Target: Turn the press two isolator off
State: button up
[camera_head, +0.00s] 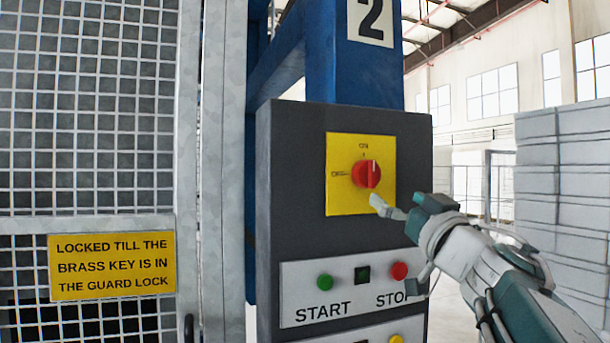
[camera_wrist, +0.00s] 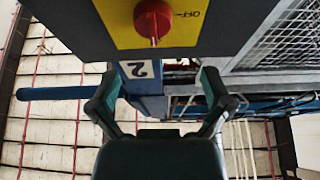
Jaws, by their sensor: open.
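The isolator is a red rotary knob (camera_head: 366,174) on a yellow plate (camera_head: 340,200), set in the grey control box (camera_head: 290,220) of the press marked 2. Its white pointer mark stands upright, toward ON at the top; OFF is printed at the left. The knob also shows at the top of the wrist view (camera_wrist: 153,20), upside down. My gripper (camera_head: 382,206) is just below and right of the knob in the head view, apart from it as far as I can tell. In the wrist view its two fingers (camera_wrist: 154,82) are spread with nothing between them.
Below the isolator, a white panel carries a green START button (camera_head: 325,282) and a red STOP button (camera_head: 399,271). A mesh guard with a yellow sign (camera_head: 112,266) stands at the left. Pale stacked blocks (camera_head: 565,170) stand at the right.

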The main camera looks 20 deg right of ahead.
aim_at(374, 177)
jog(key=x, duration=0.6)
jog(key=d+x, duration=0.1)
jog(key=x, duration=0.2)
jog(key=shift+w, duration=0.35)
jog(key=shift+w+a+r, duration=0.25)
jog(key=shift+w, duration=0.2)
jog(key=shift+d, duration=0.2)
jog(key=shift+c, duration=0.3)
jog(key=c, duration=1)
